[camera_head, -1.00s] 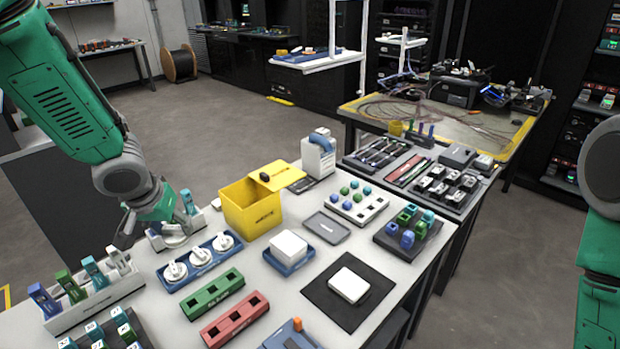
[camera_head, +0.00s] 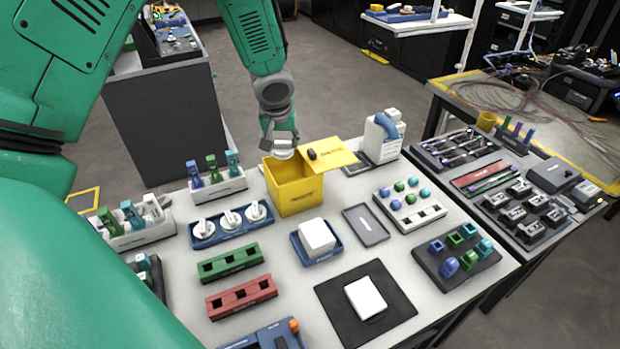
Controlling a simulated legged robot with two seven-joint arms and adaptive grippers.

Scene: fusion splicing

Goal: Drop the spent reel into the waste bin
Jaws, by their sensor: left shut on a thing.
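The spent reel (camera_head: 283,153), a white disc, is held in my left gripper (camera_head: 281,146), which points down and is shut on it. The yellow waste bin (camera_head: 299,196) stands at the back of the table, with its yellow lid (camera_head: 330,155) swung open to the right. The reel is at the bin's opening, near its back left part; whether it is above or slightly inside the rim is hard to tell. The fingertips are small and partly hidden. My right gripper is out of view.
Several white reels sit in a blue tray (camera_head: 207,241) left of the bin. A holder with coloured pieces (camera_head: 219,190) stands behind them. A white block in a blue tray (camera_head: 318,237) is in front.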

